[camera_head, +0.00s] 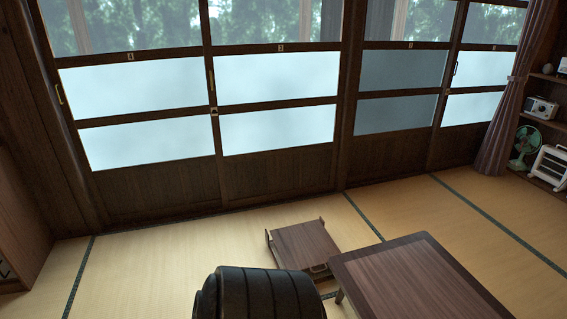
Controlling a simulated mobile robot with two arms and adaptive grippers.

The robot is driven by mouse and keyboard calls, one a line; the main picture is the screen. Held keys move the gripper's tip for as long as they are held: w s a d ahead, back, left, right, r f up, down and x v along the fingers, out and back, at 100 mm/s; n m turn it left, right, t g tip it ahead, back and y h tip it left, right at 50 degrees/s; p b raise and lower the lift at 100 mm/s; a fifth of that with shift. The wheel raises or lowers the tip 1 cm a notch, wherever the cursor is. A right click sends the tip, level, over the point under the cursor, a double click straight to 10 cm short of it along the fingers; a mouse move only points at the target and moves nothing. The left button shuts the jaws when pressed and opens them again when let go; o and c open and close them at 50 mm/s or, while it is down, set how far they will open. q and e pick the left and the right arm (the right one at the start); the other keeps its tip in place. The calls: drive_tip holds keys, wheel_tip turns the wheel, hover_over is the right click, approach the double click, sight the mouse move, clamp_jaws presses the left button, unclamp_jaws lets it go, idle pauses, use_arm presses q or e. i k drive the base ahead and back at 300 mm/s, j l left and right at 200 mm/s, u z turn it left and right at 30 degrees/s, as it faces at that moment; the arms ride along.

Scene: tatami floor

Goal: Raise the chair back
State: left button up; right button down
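A low brown wooden piece (304,246), which looks like a legless floor chair lying down, is on the tatami in the lower middle of the head view. Its broad flat panel lies low, close to the floor, and short raised edges show at its left side and far right corner. Its near end is partly hidden by a black ribbed shape and the table corner. I cannot tell its back from its seat with certainty. Neither of my grippers is in view.
A low dark wooden table (415,280) stands to the right, close to the chair. A black ribbed shape fills the bottom middle. Sliding doors (275,170) line the back. A shelf with a green fan (525,146) is at far right. Tatami at left is clear.

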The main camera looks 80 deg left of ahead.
sight(304, 246)
drive_tip(key=u, duration=2.3)
drive_tip(key=j, duration=0.4)
drive_tip(key=k+j, duration=0.1)
drive_tip(key=j, duration=0.35)
drive_tip(key=i+j+z, duration=0.1)
drive_tip(key=j, duration=0.35)
drive_tip(key=i+j, duration=0.2)
drive_tip(key=j, duration=0.3)
drive_tip(key=i+j+z, duration=0.15)
drive_tip(key=j, duration=0.3)
drive_tip(key=i+j, duration=0.1)
drive_tip(key=j, duration=0.4)
drive_tip(key=z, duration=0.05)
